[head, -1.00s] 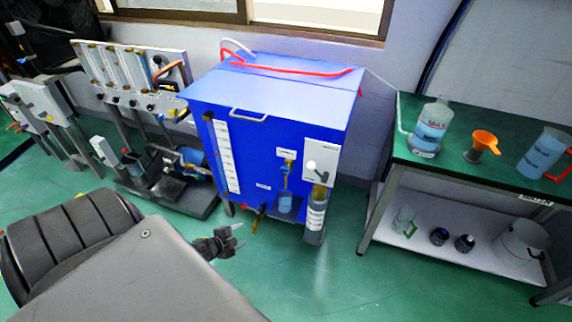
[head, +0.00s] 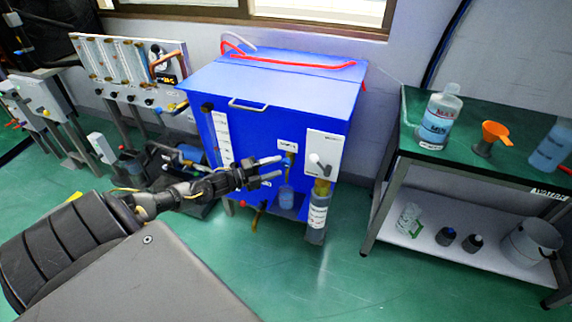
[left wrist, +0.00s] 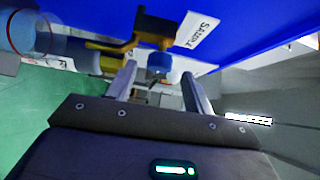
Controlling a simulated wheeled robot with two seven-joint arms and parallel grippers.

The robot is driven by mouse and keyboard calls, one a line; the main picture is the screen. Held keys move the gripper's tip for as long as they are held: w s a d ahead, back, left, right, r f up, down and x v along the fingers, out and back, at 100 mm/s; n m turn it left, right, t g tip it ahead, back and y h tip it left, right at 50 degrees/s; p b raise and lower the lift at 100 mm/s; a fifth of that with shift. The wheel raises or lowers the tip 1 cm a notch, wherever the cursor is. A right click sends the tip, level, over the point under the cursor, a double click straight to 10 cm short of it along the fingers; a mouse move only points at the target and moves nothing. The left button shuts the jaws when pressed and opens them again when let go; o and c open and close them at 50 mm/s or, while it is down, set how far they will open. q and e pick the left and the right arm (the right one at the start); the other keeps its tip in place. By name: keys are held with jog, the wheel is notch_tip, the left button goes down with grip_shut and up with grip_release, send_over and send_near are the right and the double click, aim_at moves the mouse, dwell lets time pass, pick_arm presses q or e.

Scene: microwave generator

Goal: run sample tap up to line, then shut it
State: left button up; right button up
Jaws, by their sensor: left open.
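The brass sample tap (head: 290,160) sits on the front of the blue cabinet (head: 265,135). In the left wrist view the tap (left wrist: 150,27) shows a blue end (left wrist: 159,64) and a white SAMPLE label beside it. A beaker (head: 286,197) stands below the tap; in the wrist view this clear vessel (left wrist: 30,35) has a red line around it. Whether it holds liquid is hard to tell. My left gripper (head: 282,167) is open in front of the tap. In the wrist view the blue end appears between its fingers (left wrist: 158,80); I see no contact. My right gripper is out of view.
Right of the tap are a white switch panel (head: 322,155) and a grey cylinder (head: 317,215). A green-topped bench (head: 465,160) with a bottle (head: 438,118) and orange funnel (head: 495,133) stands at right. The floor in front is clear.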

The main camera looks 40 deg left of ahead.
aim_at(283, 165)
pick_arm(q)
jog(key=shift+x, duration=2.4)
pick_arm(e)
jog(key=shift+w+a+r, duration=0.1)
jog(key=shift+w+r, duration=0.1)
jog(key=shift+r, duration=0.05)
pick_arm(q)
jog(key=c, duration=0.9)
jog(key=shift+f, duration=0.1)
jog(key=shift+c, duration=0.4)
jog(key=n+t+b, duration=0.2)
jog(key=n+b, duration=0.1)
jog(key=b, duration=0.1)
jog(key=shift+t+h, duration=0.3)
jog(key=shift+t, duration=0.1)
jog(key=shift+n, duration=0.4)
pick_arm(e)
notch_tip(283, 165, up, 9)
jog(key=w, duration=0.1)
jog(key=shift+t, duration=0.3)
pick_arm(q)
jog(key=o, duration=1)
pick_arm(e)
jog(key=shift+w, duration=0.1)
